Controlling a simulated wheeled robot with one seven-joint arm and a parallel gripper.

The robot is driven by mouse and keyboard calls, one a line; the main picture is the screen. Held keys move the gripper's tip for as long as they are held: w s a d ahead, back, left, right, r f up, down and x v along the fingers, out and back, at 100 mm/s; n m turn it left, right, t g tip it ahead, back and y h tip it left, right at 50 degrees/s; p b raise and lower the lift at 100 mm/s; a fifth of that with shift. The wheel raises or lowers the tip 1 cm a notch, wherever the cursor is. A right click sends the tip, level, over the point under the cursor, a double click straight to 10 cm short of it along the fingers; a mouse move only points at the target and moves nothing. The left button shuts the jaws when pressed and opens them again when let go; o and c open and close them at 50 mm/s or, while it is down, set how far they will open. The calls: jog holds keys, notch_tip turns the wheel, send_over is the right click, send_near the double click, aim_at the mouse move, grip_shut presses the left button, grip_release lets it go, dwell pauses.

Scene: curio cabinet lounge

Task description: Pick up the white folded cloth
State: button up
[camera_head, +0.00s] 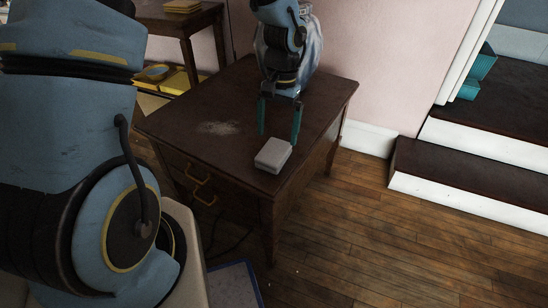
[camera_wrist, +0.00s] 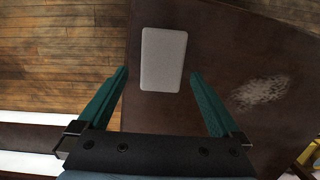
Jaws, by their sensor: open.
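The white folded cloth (camera_head: 272,155) looks like a small pale grey-white block with rounded corners. It lies on the dark wooden table (camera_head: 190,115), near the table's front right edge. In the wrist view the cloth (camera_wrist: 163,59) lies ahead of and between the lines of the two fingers. My gripper (camera_head: 280,138) points down over the table, just behind the cloth in the head view. Its teal fingers are spread wide with nothing between them. In the wrist view my gripper (camera_wrist: 158,85) is also open. I cannot tell the exact height of the fingertips above the table.
A pale dusty patch (camera_head: 219,128) marks the tabletop left of the cloth. A glossy bluish-white object (camera_head: 312,45) stands at the table's back, partly behind my arm. Dark steps with white risers (camera_head: 470,185) are at the right. Wooden floor (camera_head: 370,240) is clear in front.

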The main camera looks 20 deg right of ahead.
aim_at(274, 150)
jog(key=f, duration=0.4)
jog(key=a+f, duration=0.1)
jog(key=f, duration=0.1)
jog(key=shift+s+f+b, duration=0.2)
jog(key=shift+f+b, duration=0.1)
jog(key=shift+b, duration=0.1)
jog(key=c, duration=1.2)
